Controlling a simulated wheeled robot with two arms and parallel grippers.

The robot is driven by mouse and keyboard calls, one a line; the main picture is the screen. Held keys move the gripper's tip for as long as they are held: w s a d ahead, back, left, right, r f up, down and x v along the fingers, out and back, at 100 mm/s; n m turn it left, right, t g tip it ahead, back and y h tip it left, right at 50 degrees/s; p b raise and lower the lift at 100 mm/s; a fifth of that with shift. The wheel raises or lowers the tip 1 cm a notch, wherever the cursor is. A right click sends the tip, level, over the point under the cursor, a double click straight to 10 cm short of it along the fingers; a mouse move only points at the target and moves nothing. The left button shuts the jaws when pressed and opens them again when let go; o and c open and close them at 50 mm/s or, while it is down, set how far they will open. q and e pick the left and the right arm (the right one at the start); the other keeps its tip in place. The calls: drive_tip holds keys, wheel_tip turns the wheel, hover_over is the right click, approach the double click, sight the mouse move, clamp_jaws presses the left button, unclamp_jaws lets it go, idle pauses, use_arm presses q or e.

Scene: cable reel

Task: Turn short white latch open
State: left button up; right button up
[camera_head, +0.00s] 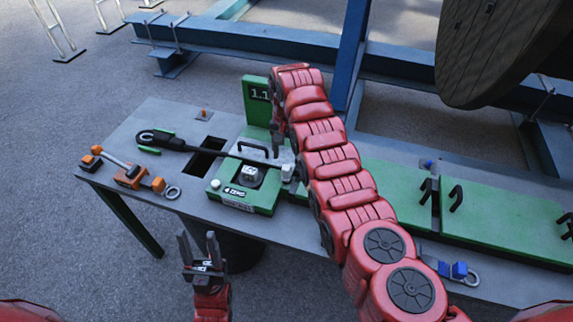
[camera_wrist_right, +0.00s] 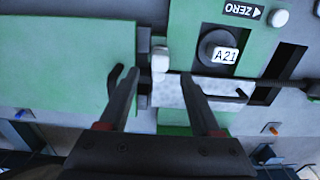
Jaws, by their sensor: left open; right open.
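The short white latch (camera_wrist_right: 160,57) shows in the right wrist view as a small white knob beside the green block with the ZERO label. It seems to be the small white piece in the head view (camera_head: 287,172), close to the right gripper. My right gripper (camera_wrist_right: 160,76) is open, with its two fingertips on either side of the latch's line and the latch just beyond them; I cannot tell their height above it. In the head view the right gripper (camera_head: 278,142) is partly hidden by my arm. My left gripper (camera_head: 199,250) is open and empty in front of the table.
Green covers (camera_head: 500,215) with black handles lie right. A large reel (camera_head: 490,50) stands behind.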

sight(286, 167)
wheel_tip(286, 167, down, 4)
drive_tip(key=shift+s+r+p, duration=0.1)
drive_tip(key=shift+p, duration=0.25)
drive_tip(key=shift+f+b, duration=0.65)
drive_tip(key=shift+f, duration=0.1)
drive_tip(key=shift+f+b, duration=0.3)
drive_tip(key=shift+f, duration=0.4)
drive_tip(key=shift+c, duration=0.3)
clamp_jaws()
